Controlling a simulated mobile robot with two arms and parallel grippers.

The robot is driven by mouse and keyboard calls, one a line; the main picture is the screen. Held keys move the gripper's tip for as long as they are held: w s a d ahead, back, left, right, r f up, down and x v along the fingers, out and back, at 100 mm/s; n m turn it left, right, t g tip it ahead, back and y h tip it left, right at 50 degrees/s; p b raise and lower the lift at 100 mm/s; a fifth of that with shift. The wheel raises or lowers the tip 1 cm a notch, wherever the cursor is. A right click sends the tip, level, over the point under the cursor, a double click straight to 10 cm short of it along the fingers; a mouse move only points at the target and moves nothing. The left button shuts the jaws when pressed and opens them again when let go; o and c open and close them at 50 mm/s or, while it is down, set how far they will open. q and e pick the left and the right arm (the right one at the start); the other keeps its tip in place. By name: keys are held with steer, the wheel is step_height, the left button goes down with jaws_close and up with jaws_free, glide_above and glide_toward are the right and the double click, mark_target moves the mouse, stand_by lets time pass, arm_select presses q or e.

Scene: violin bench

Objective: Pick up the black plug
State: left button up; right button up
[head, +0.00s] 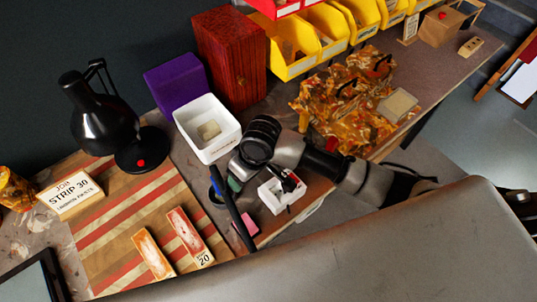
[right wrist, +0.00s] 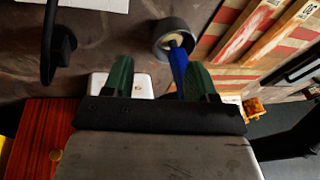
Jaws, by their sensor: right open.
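A small black piece (head: 287,183), which looks like the black plug, is at the white open box (head: 280,202) near the bench's front edge. In the right wrist view a dark knob on a black upright (right wrist: 62,44), left of the fingers, may be the same piece; I cannot be sure. My right gripper (head: 236,181) is to its left in the head view, largely hidden by its own wrist. In the wrist view its green fingers (right wrist: 158,64) are apart, with nothing held. A blue stick in a grey round cup (right wrist: 174,42) shows between them. My left gripper is not in view.
A white tray (head: 228,157) stands behind the gripper, near a red cabinet (head: 230,50) and purple box (head: 177,80). A black lamp (head: 105,125) and striped board (head: 150,200) are left. A brown, mottled lumpy object (head: 335,95) is right. A black rod (head: 237,215) lies close by.

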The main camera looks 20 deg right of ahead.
steer(key=w+d+m+h, duration=0.1)
steer(key=w+d, duration=0.2)
steer(key=w+d+r+m+h, duration=0.1)
steer(key=w+d, duration=0.2)
steer(key=w, duration=0.1)
steer(key=w+d+m+h, duration=0.1)
steer(key=w+d, duration=0.2)
steer(key=shift+w+d+r+g, duration=0.2)
steer(key=shift+r+g, duration=0.2)
steer(key=f+p, duration=0.1)
steer(key=f, duration=0.9)
steer(key=shift+s, duration=0.2)
steer(key=c, duration=1)
